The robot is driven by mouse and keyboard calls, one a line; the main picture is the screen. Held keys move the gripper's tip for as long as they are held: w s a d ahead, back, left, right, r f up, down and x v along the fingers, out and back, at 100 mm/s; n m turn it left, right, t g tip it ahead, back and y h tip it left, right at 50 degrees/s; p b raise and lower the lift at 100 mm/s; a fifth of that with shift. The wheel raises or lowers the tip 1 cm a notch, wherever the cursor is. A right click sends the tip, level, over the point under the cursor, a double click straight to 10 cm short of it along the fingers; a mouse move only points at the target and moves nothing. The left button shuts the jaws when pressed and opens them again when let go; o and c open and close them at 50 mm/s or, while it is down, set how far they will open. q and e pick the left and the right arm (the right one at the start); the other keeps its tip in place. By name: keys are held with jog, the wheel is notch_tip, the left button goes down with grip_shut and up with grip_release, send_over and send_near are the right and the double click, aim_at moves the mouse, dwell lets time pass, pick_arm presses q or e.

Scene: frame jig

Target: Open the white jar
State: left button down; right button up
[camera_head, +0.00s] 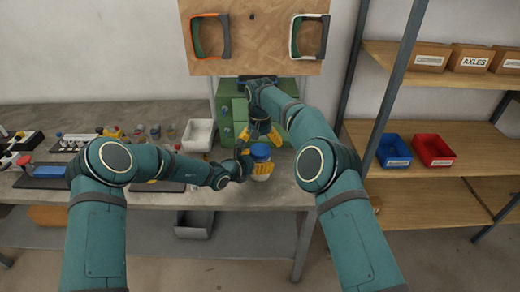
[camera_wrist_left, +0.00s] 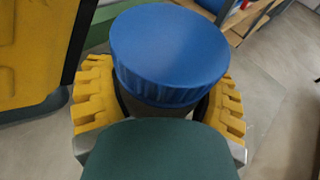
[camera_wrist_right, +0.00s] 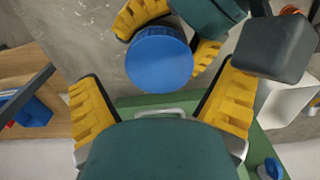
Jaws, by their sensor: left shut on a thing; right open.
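My left gripper (camera_head: 258,166) is shut around the jar's body, below the lid. In the left wrist view the blue lid (camera_wrist_left: 170,52) sits between the yellow fingers, and the body is mostly hidden. My right gripper (camera_head: 260,132) is open above the jar, pointing down. In the right wrist view the lid (camera_wrist_right: 159,60) shows beyond the spread fingers of my right gripper (camera_wrist_right: 164,112), not between the pads.
A green cabinet (camera_head: 228,112) stands behind the jar. Blue (camera_head: 394,151) and red (camera_head: 433,150) bins sit on the right shelf. A board (camera_head: 255,45) with two frames hangs above.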

jog(key=shift+r, duration=1.2)
pick_arm(q)
grip_release()
